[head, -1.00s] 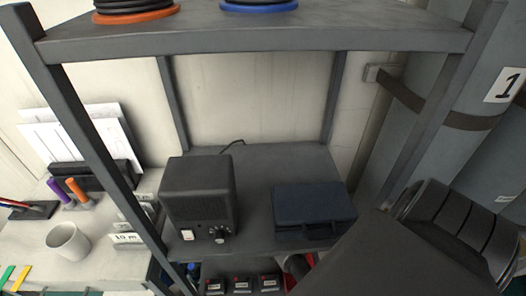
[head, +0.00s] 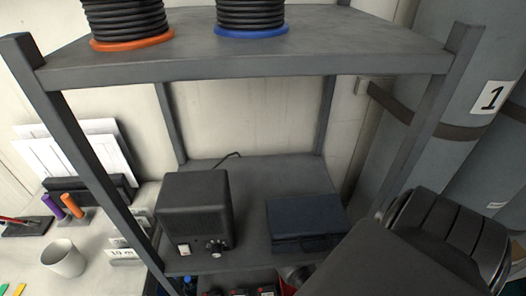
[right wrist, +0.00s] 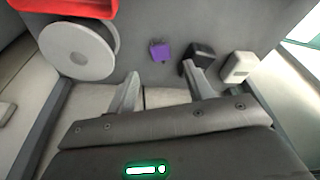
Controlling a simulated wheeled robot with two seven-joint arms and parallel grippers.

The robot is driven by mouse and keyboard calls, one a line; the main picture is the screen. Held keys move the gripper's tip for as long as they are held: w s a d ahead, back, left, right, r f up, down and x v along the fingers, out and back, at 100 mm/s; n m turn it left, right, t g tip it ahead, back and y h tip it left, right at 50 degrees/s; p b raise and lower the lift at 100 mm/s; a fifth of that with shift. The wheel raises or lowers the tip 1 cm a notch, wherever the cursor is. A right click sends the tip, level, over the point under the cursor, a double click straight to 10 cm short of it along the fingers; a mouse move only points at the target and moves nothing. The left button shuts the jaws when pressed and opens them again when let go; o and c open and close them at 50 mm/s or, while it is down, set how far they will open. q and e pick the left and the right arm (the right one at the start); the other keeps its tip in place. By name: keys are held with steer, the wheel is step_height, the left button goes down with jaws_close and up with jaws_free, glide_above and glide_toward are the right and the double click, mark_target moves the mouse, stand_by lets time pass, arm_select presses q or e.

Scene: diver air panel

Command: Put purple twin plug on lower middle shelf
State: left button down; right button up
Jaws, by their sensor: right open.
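The purple twin plug (right wrist: 160,51) is a small purple block on a grey surface in the right wrist view. My right gripper (right wrist: 162,72) is open, with its two fingers pointing towards the plug and nothing between them; the plug shows just beyond the fingertips. In the head view a grey shelf unit (head: 250,62) fills the middle. My left gripper is not in view.
A black block (right wrist: 203,58) and a white block (right wrist: 239,67) stand right of the plug. A pale disc (right wrist: 78,50) and a red bin (right wrist: 70,8) are at left.

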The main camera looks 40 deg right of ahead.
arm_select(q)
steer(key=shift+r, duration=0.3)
arm_select(e)
steer(key=shift+v, duration=2.25)
